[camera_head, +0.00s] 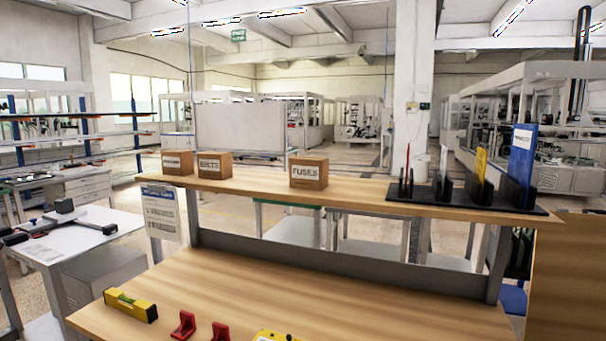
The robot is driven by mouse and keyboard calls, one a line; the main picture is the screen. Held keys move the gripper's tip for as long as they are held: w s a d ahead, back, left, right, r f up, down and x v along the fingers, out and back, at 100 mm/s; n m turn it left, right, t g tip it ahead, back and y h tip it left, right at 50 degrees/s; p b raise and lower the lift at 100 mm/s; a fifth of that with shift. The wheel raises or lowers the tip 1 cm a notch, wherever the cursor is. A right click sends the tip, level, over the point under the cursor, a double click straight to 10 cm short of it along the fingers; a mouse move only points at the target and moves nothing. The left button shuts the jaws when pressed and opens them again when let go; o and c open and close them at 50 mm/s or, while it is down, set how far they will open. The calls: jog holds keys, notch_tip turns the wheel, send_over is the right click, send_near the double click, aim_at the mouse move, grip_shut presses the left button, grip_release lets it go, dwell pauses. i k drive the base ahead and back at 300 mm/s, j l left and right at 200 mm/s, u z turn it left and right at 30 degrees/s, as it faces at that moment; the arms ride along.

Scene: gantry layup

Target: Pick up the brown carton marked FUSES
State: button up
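The brown carton marked FUSES (309,173) stands upright on the raised wooden shelf (260,190) of the workbench, near the shelf's middle. Its white label faces me and nothing covers it. Two similar brown cartons stand to its left on the same shelf: one with a partly readable label (215,165) and one at the left end (177,162) whose label is too small to read. My gripper is not in view.
A black rack (466,199) with a blue folder (522,150) and a yellow folder (480,163) stands on the shelf's right. On the lower worktop (300,290) lie a yellow spirit level (131,305) and two red brackets (183,325). Shelf room is clear around the FUSES carton.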

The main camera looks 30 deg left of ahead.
aim_at(305, 172)
jog(key=u, duration=1.25)
jog(key=k+j+z, duration=0.1)
jog(key=j, duration=0.25)
jog(key=j+z, duration=0.1)
jog(key=j, duration=0.3)
jog(key=k+j+z, duration=0.1)
jog(key=j, duration=0.25)
jog(key=i+j+z, duration=0.15)
jog(key=j, duration=0.2)
jog(key=j+z, duration=0.15)
jog(key=j, duration=0.25)
jog(key=i+j+z, duration=0.15)
jog(key=j, duration=0.25)
